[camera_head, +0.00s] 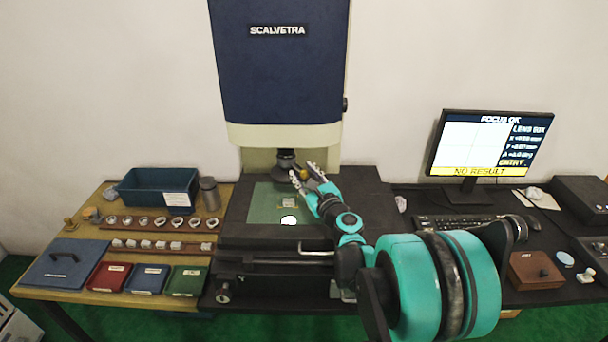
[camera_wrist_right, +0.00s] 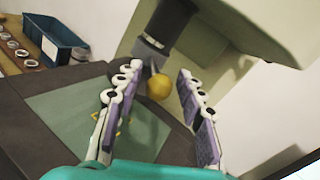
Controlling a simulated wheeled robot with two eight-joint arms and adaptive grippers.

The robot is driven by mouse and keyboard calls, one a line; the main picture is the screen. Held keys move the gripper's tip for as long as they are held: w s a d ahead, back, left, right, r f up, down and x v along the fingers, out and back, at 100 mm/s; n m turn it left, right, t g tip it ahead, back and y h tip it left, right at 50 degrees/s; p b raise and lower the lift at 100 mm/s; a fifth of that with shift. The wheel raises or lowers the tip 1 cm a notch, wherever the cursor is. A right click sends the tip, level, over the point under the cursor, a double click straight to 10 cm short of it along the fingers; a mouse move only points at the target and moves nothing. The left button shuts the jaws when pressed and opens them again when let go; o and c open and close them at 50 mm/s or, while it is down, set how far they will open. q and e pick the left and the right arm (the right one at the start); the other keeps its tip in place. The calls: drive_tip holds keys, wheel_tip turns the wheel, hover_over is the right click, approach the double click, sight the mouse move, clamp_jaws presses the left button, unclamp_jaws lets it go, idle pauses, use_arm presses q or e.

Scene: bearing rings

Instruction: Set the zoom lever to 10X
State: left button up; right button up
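The zoom lever shows as a yellow ball knob (camera_wrist_right: 159,87) at the dark lens barrel (camera_wrist_right: 169,30) in the right wrist view. In the head view the lens (camera_head: 287,160) hangs below the blue SCALVETRA housing, and the small yellow knob (camera_head: 304,174) sits at its right. My right gripper (camera_head: 305,173) is open at the lens, also seen in the wrist view (camera_wrist_right: 157,76). Its two fingers stand on either side of the knob in that view, with visible gaps; contact is not seen. The lever's scale marks cannot be read. My left gripper is not in view.
A green stage plate (camera_head: 264,205) lies under the lens. A monitor (camera_head: 487,145) at right reads FOCUS OK and NO RESULT; its lens line is unclear. A wooden board with rings, a blue bin (camera_head: 157,190) and coloured boxes is at left.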

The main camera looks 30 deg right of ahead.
clamp_jaws()
drive_tip(key=shift+a, duration=0.1)
drive_tip(key=w+a+m+g+h, duration=0.3)
drive_tip(key=w+a+m+h, duration=0.3)
drive_tip(key=a+h, duration=0.2)
drive_tip(key=shift+a+r+h+b, duration=0.15)
drive_tip(key=shift+a+h+b, duration=0.2)
drive_tip(key=shift+a, duration=0.65)
drive_tip(key=shift+w+g, duration=0.1)
drive_tip(key=shift+g, duration=0.2)
